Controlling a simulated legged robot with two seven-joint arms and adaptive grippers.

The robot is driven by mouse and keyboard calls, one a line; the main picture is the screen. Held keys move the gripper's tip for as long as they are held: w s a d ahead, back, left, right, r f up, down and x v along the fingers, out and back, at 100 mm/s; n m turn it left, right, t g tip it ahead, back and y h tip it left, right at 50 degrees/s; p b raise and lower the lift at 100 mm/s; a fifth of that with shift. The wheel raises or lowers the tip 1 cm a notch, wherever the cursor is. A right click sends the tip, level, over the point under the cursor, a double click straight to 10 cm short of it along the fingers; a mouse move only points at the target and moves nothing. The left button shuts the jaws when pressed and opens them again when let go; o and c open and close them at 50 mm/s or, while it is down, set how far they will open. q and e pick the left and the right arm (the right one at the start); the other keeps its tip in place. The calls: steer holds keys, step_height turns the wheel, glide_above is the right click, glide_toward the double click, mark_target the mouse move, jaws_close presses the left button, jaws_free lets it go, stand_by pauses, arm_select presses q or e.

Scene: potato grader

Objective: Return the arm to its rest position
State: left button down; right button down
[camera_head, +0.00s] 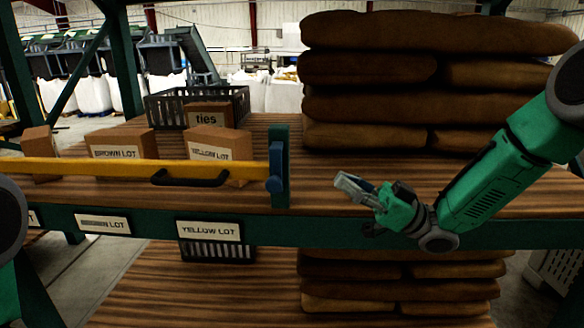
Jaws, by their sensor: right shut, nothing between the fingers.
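My right gripper (352,187) is at the end of the green right arm, which comes in from the right. It is shut and empty, pointing left. It hangs in front of the wooden shelf's (320,195) front edge, apart from the blue latch end of the yellow bar. My left gripper is not in view; only dark and green parts of my body show at the left edge.
A yellow bar (100,169) with a black handle (190,179) crosses the shelf front to a green post (279,150). Behind it stand cardboard boxes (122,143) and a black crate (160,107). Stacked brown sacks (370,105) fill the shelf's right part.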

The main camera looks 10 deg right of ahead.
steer(key=a+f+m+t+h, duration=0.3)
steer(key=f+m+h, duration=0.2)
steer(key=f, duration=0.3)
steer(key=a+f+m+t+h, duration=0.2)
steer(key=f+m+t+h, duration=0.15)
steer(key=f, duration=0.45)
steer(key=s+d+f+m+g+h, duration=0.1)
steer(key=s+f+m+h, duration=0.15)
steer(key=f, duration=0.35)
steer(key=s+d+f+m+g+h, duration=0.1)
steer(key=s+f+g+h, duration=0.1)
steer(key=f+h, duration=0.3)
steer(key=s+d+f+m+g+h, duration=0.1)
steer(key=s+d+f+g+h, duration=0.1)
steer(key=s, duration=0.7)
steer(key=s+d+f+m+g+h, duration=0.1)
steer(key=s+d+f+g+h, duration=0.1)
steer(key=s+d+f+g, duration=0.2)
steer(key=s+d+f+m+g+h, duration=0.1)
steer(key=s+d+f+g+h, duration=0.2)
steer(key=s+f, duration=0.5)
steer(key=s, duration=0.6)
steer(key=shift+s+d+f, duration=0.15)
steer(key=shift+s+d, duration=0.1)
steer(key=shift+s, duration=0.05)
steer(key=shift+d, duration=0.2)
steer(key=shift+a, duration=0.15)
